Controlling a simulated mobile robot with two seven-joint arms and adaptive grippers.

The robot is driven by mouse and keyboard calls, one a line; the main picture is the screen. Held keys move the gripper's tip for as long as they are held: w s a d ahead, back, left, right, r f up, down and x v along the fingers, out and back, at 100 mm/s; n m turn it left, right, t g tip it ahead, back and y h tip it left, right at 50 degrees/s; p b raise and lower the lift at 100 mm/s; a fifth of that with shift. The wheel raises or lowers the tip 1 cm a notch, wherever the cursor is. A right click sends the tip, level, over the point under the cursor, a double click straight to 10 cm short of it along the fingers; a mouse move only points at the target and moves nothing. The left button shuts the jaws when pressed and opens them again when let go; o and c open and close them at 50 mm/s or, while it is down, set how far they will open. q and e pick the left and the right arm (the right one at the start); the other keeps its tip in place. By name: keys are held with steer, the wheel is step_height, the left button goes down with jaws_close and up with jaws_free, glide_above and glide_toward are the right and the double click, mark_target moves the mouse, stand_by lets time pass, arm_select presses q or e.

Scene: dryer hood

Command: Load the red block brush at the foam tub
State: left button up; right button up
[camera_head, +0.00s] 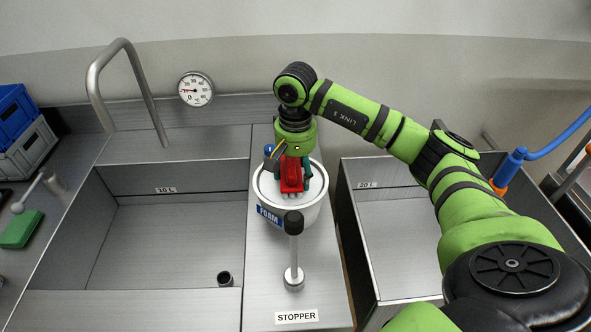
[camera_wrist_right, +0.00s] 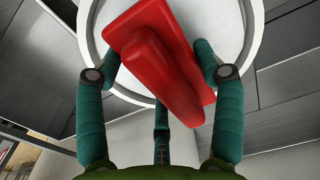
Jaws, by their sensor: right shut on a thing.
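The red block brush (camera_head: 291,175) is held by my right gripper (camera_head: 291,183) over the foam tub. The right wrist view shows the red brush (camera_wrist_right: 160,65) between the teal fingers of the gripper (camera_wrist_right: 158,75), tilted across the picture. The foam tub (camera_head: 306,216) is a round white tub with a blue FOAM label, standing on the steel strip between two basins. Its white rim (camera_wrist_right: 255,30) rings the brush in the wrist view. The brush's underside is hidden, so I cannot tell whether it touches the foam. My left gripper is not in view.
A stopper rod with a black knob (camera_head: 293,222) stands just in front of the tub. The 10 L basin (camera_head: 165,240) is left, the 20 L basin (camera_head: 390,235) right. A tall bent pipe (camera_head: 140,85) rises at back left. A green block (camera_head: 20,229) lies far left.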

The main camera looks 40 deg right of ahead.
steer(key=shift+s+f, duration=0.1)
steer(key=shift+f, duration=0.05)
steer(key=shift+r+p, duration=2.05)
steer(key=shift+r, duration=1.55)
steer(key=shift+a, duration=0.1)
